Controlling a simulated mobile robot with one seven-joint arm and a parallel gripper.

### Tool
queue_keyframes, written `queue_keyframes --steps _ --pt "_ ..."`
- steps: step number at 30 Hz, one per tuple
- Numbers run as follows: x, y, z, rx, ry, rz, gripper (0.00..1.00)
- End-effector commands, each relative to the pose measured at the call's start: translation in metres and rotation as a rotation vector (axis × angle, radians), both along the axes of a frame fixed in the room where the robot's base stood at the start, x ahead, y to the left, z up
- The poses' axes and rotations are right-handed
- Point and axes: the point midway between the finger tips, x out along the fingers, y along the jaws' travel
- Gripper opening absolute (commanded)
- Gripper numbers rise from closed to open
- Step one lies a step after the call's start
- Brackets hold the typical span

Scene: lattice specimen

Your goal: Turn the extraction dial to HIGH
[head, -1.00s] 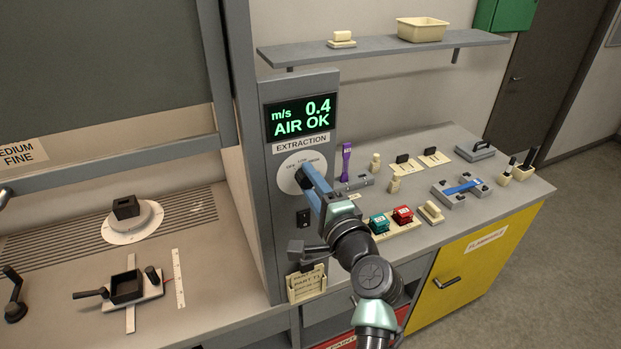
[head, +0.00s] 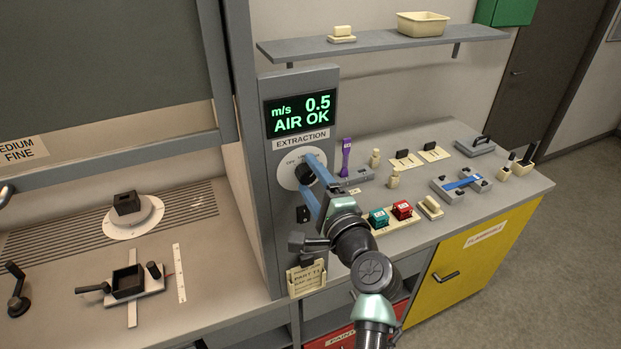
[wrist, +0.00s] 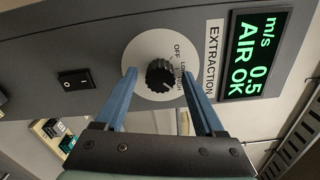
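The extraction dial is a black knob (wrist: 159,75) on a round white plate (head: 289,166), under the EXTRACTION label (head: 301,138). The plate carries OFF, LOW and HIGH marks; in the wrist view LOW and HIGH are partly covered by the knob. I cannot tell which mark the knob points to. My gripper (wrist: 159,73) is open, with its two blue fingers on either side of the knob and visible gaps to it. In the head view the fingers partly hide the plate. The display (head: 301,114) above reads 0.5 m/s, AIR OK.
A black rocker switch (wrist: 77,79) sits on the same panel below the dial. A card holder (head: 306,279) hangs lower on the panel. To the right, the grey worktop (head: 448,217) holds teal and red blocks and small tools. A shelf (head: 385,45) is above.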

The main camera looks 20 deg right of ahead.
Motion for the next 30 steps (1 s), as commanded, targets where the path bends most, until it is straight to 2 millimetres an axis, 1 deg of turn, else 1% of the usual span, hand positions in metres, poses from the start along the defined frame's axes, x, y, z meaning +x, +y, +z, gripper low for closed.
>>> queue_keyframes --steps 9,11,14,17,27,30 --pt "-0.001 0.000 0.000 -0.001 0.000 0.000 0.74" --pt "-0.003 0.000 -0.001 -0.001 0.000 0.000 0.74" --pt "-0.012 -0.001 -0.002 -0.001 0.000 0.000 0.74" --pt "-0.026 -0.001 -0.002 -0.002 -0.001 -0.001 0.74" --pt "-0.090 -0.004 -0.004 -0.003 0.002 -0.003 0.74" --pt "-0.105 -0.003 -0.003 -0.001 0.001 -0.001 0.74"
